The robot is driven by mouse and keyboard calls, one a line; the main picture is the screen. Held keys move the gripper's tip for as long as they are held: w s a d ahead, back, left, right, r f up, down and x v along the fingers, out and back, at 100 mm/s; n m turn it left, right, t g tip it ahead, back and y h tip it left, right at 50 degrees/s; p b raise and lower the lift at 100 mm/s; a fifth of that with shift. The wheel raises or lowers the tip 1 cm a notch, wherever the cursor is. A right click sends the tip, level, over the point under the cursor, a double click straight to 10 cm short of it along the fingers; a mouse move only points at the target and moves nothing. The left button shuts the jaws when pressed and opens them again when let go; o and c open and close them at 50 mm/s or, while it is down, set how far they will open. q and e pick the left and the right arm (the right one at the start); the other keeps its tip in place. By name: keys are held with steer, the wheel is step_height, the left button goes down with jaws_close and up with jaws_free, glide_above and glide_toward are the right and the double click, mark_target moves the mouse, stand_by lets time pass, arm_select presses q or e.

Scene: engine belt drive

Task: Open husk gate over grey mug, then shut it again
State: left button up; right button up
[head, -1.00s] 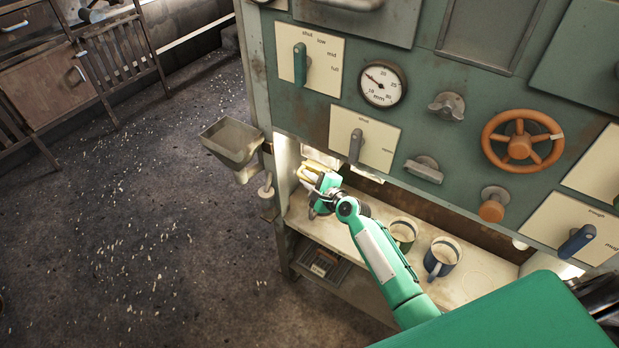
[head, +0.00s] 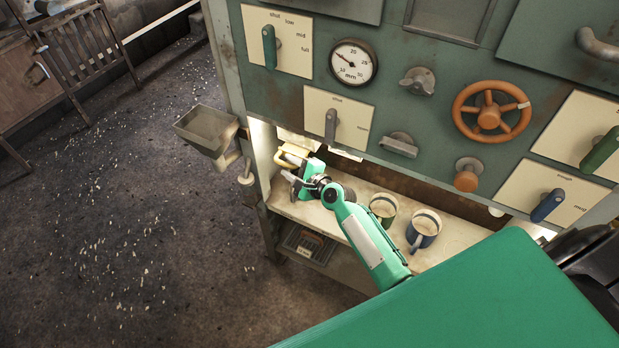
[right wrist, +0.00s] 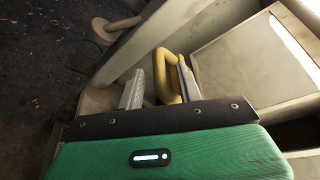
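A yellow loop handle (head: 291,154) is at the left end of the shelf under the panel. It also shows in the right wrist view (right wrist: 164,74). Its link to the husk gate cannot be made out. My right gripper (head: 289,181) is beside it. In the right wrist view the fingers (right wrist: 160,85) are apart, with part of the yellow loop between them; no firm grip shows. A green mug (head: 383,208) and a blue mug (head: 424,227) stand right of my gripper. I cannot make out a grey mug. My left gripper is out of view.
The green panel above carries a grey lever (head: 331,124), a gauge (head: 353,62) and an orange wheel (head: 491,115). A metal hopper (head: 206,129) juts out left of the shelf. The shelf (head: 455,237) has bare room at right.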

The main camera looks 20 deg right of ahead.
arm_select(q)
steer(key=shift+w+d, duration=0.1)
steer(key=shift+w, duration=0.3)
arm_select(e)
steer(key=v, duration=1.1)
steer(key=shift+s, duration=0.3)
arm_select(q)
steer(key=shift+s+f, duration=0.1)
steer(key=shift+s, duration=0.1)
arm_select(e)
steer(key=shift+d, duration=0.1)
